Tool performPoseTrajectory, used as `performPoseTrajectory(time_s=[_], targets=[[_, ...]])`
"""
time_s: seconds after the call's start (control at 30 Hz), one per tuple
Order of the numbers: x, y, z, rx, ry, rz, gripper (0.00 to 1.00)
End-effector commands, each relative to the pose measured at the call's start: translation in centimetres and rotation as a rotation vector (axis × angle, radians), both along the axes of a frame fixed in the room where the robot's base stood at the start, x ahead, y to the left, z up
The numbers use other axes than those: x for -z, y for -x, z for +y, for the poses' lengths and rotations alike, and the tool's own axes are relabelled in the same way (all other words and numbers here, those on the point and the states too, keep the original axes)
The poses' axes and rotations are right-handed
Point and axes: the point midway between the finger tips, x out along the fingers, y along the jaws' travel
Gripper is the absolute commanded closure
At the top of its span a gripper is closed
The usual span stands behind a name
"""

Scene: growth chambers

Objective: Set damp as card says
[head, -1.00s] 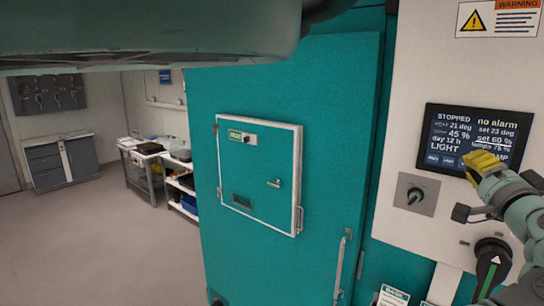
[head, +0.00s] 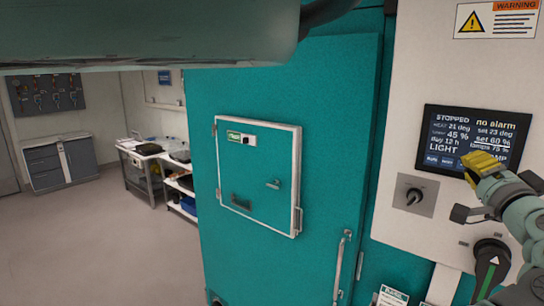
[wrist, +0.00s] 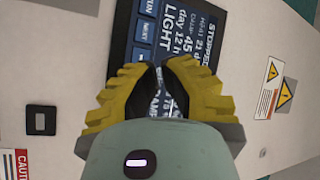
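The dark control screen (head: 473,139) is on the pale panel right of the teal chamber door. It reads STOPPED, no alarm, 21 deg with set 23 deg, 45 % with set 60 %, day 12 h and lamps 75 %; "set 60 %" is underlined. Blue buttons line its lower edge; RUN and NEXT show in the wrist view (wrist: 145,30). My gripper (head: 470,160), with yellow fingers, is in front of the screen's lower right. In the wrist view its fingertips (wrist: 159,66) meet or nearly meet, with nothing between them. I cannot tell whether they touch the screen. No readable setting card shows.
The teal door (head: 290,85) has a small hatch (head: 258,170) and a handle (head: 342,265). Floor (head: 100,245) is free at left.

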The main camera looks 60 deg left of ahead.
Motion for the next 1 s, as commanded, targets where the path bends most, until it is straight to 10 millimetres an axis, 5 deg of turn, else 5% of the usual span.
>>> performPoseTrajectory(time_s=[1.0], targets=[[0.0,-0.9,0.13,0.002,0.0,0.0,1.0]])
